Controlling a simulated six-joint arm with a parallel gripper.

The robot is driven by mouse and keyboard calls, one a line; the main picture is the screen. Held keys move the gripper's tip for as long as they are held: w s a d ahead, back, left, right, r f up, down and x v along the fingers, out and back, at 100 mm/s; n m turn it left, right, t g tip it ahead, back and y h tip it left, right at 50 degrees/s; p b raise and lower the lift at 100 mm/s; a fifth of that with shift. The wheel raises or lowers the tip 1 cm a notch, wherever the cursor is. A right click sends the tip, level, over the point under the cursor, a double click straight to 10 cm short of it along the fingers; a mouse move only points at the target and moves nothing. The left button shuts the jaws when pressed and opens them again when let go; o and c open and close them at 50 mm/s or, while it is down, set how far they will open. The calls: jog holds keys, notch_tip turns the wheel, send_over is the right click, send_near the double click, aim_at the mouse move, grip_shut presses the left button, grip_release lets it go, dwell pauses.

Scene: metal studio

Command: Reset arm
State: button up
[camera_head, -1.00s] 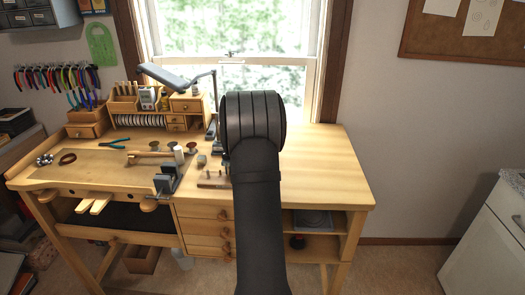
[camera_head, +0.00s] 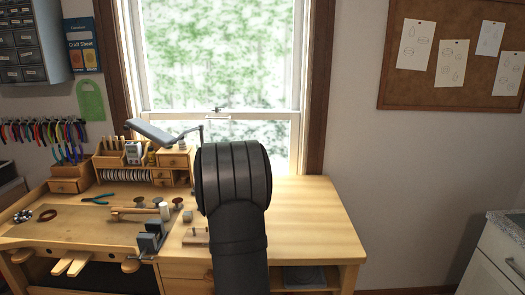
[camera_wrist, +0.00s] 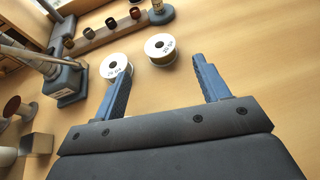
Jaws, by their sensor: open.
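My arm rises in the middle of the head view, in front of the wooden workbench (camera_head: 310,205). Its dark rounded link hides my gripper there. In the wrist view my gripper (camera_wrist: 163,85) shows two blue fingers spread wide apart, with nothing between them but bare bench top. Two white-faced spools (camera_wrist: 116,68) lie on the bench beyond the fingers, near the left one. I see no contact between the fingers and the spools.
A wooden strip with several small cups (camera_wrist: 110,28) and a grey lamp base (camera_wrist: 68,82) stand at the left in the wrist view. Small drawers (camera_head: 172,160) and a vise (camera_head: 150,240) stand left of my arm. The bench's right half is clear.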

jog(key=shift+f+x, duration=0.15)
jog(key=shift+x, duration=1.65)
jog(key=shift+f+x, duration=0.15)
jog(key=shift+x, duration=1.65)
jog(key=shift+s, duration=0.2)
jog(key=shift+v, duration=1.2)
jog(key=shift+r, duration=0.2)
jog(key=shift+x, duration=1.3)
jog(key=shift+f, duration=0.2)
